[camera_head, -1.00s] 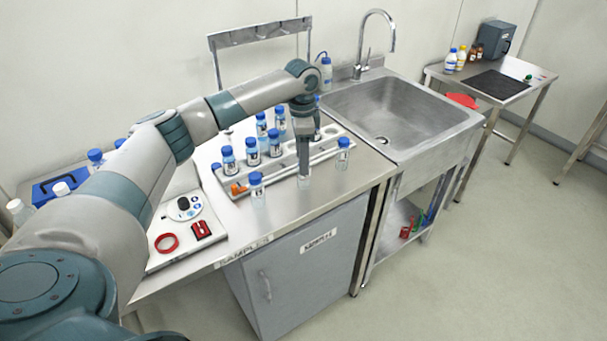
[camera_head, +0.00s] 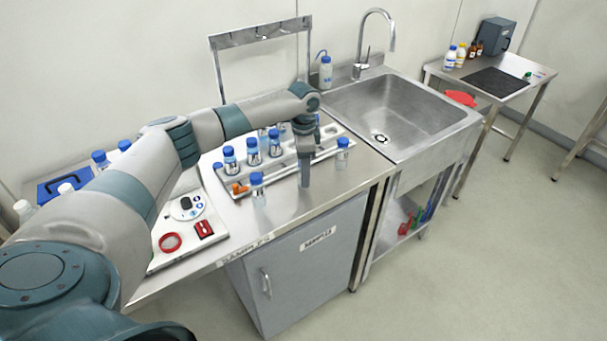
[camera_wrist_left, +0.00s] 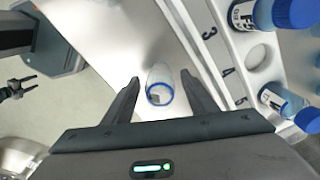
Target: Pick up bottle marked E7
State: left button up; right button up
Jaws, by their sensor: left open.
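My left gripper (camera_head: 304,180) points down in front of the sample rack (camera_head: 285,170); its fingers (camera_wrist_left: 158,98) are open. In the head view the gripper hides this spot. Blue-capped bottles stand on the bench at the front left (camera_head: 258,190) and right (camera_head: 342,154). Several more, such as one bottle (camera_head: 230,160), stand in the rack. I cannot read E7 on any.
The rack edge and its capped bottles (camera_wrist_left: 280,100) lie close to the right of the fingers in the wrist view. A white tray with a red ring (camera_head: 170,242) is at left, a sink (camera_head: 400,115) at right. A dark pronged thing (camera_wrist_left: 18,88), possibly my right gripper, is far left.

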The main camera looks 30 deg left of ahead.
pick_arm(q)
jog(key=c, duration=1.1)
jog(key=shift+r, duration=0.1)
jog(key=shift+r+b, duration=0.5)
jog(key=shift+r, duration=0.05)
notch_tip(320, 180, up, 2)
jog(key=shift+r+b, duration=0.1)
jog(key=shift+b, duration=0.55)
jog(key=d+r+b, duration=0.3)
jog(key=d+r, duration=0.4)
jog(key=d, duration=0.4)
jog(key=shift+d+r+b, duration=0.3)
jog(key=shift+d+b, duration=0.05)
